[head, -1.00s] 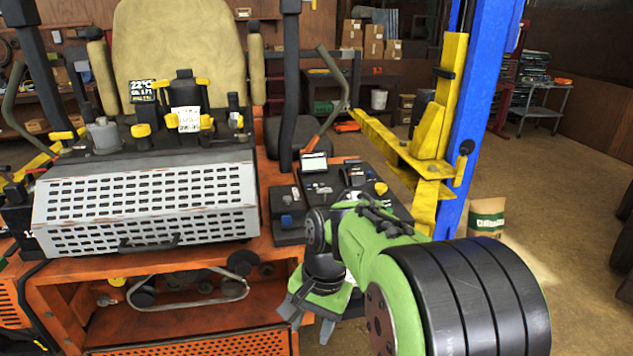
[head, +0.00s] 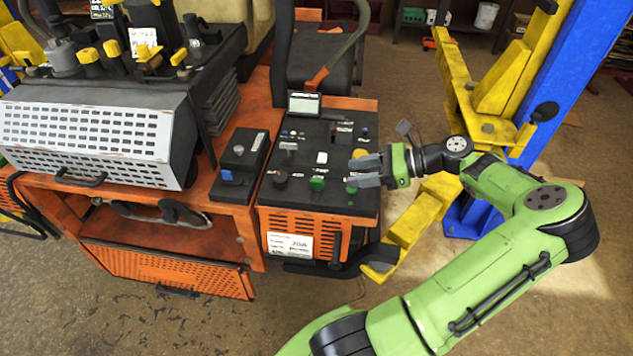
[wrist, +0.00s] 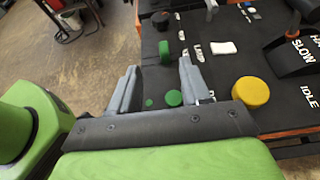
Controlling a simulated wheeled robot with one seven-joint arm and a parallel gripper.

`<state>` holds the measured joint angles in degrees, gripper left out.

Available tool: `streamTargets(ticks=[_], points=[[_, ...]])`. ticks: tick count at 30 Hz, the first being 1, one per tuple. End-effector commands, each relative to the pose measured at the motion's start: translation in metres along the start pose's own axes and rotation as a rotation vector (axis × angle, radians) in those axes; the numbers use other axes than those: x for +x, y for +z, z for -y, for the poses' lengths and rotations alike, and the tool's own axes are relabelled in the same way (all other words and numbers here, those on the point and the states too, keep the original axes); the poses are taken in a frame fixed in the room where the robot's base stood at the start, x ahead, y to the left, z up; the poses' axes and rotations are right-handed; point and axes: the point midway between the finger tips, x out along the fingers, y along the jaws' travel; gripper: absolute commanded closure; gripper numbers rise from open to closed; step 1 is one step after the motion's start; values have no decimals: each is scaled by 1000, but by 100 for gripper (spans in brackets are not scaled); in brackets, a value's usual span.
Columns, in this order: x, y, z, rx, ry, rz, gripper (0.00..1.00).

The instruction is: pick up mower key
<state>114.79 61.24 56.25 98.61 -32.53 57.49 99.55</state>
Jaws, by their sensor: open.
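A green upright tab (head: 317,184) stands on the black control panel (head: 330,200). It may be the mower key, but I cannot tell for certain. In the wrist view the green tab (wrist: 165,52) stands just beyond my fingertips, roughly in line with the gap between them. My gripper (head: 351,172) is open and empty over the panel's right edge, its fingers pointing left across the panel. The wrist view shows my gripper (wrist: 157,68) with its two grey fingers apart. Whether they touch the panel is unclear.
Flat green buttons (wrist: 172,98) and a yellow knob (wrist: 250,92) lie close to my fingers. The yellow lift arm (head: 420,212) and blue post (head: 560,85) stand at the right.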

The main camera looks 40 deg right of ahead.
Motion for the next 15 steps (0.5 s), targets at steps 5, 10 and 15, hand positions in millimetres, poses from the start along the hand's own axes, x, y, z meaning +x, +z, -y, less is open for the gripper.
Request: streamTargets(ticks=[5,10,15], points=[[45,-4,-1,1,4,-2,53],[66,-3,0,-1,2,-2,53],[98,-7,0,0,5,-2,53]])
